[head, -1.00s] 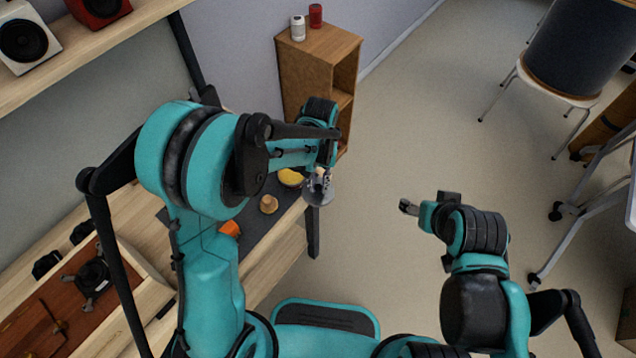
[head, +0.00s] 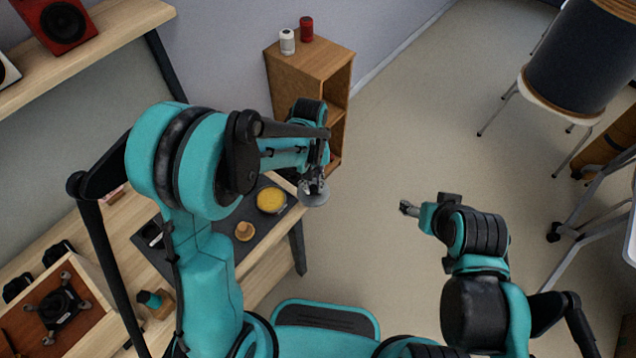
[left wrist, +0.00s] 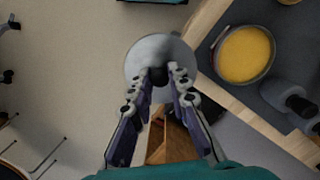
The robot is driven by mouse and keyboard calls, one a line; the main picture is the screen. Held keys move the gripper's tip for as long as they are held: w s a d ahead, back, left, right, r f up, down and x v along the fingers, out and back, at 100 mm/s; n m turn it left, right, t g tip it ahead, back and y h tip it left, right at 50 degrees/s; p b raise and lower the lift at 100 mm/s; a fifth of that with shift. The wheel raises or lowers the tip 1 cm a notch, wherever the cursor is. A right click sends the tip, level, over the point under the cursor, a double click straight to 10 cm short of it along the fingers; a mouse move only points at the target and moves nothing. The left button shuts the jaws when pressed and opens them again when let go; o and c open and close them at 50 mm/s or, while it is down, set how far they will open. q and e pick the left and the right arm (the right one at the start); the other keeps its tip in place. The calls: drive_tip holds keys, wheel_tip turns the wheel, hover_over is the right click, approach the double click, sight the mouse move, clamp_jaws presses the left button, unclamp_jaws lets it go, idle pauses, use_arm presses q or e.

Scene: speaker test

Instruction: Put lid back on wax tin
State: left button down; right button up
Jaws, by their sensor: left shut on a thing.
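The open wax tin (head: 271,200), round with yellow wax inside, sits on a dark mat near the right end of the workbench. It also shows in the left wrist view (left wrist: 245,53). My left gripper (head: 315,180) is shut on the grey round lid (head: 314,197). In the left wrist view the lid (left wrist: 145,55) is held at the fingertips, over the floor just past the bench edge and apart from the tin. My right gripper (head: 408,208) is empty over the open floor; its finger gap is too small to judge.
A small round wooden piece (head: 244,232) lies on the dark mat (head: 240,252) near the tin. A wooden cabinet (head: 312,62) with a white and a red canister stands beyond. Speakers (head: 62,22) sit on the upper shelf.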

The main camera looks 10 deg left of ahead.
use_arm(q)
drive_tip(key=shift+w+a+r+n, duration=0.1)
drive_tip(key=shift+a+n, duration=0.2)
drive_tip(key=shift+n, duration=0.3)
drive_tip(key=shift+w+a+r+n, duration=0.1)
drive_tip(key=shift+a+n, duration=0.15)
drive_tip(key=shift+n, duration=0.35)
drive_tip(key=s+a+r+n+t+p, duration=0.15)
drive_tip(key=a+n, duration=0.45)
drive_tip(key=n, duration=0.6)
drive_tip(key=s+a+r+n+t+p, duration=0.1)
drive_tip(key=s+a+r+n+p, duration=0.15)
drive_tip(key=a+n, duration=0.65)
drive_tip(key=d+f+n+b, duration=0.2)
drive_tip(key=f, duration=0.1)
drive_tip(key=w+d+f+n+b, duration=0.1)
drive_tip(key=f, duration=0.1)
drive_tip(key=shift+d, duration=0.25)
drive_tip(key=shift+f+b, duration=0.75)
drive_tip(key=shift+f, duration=0.1)
drive_tip(key=shift+f+b, duration=0.15)
drive_tip(key=shift+b, duration=0.35)
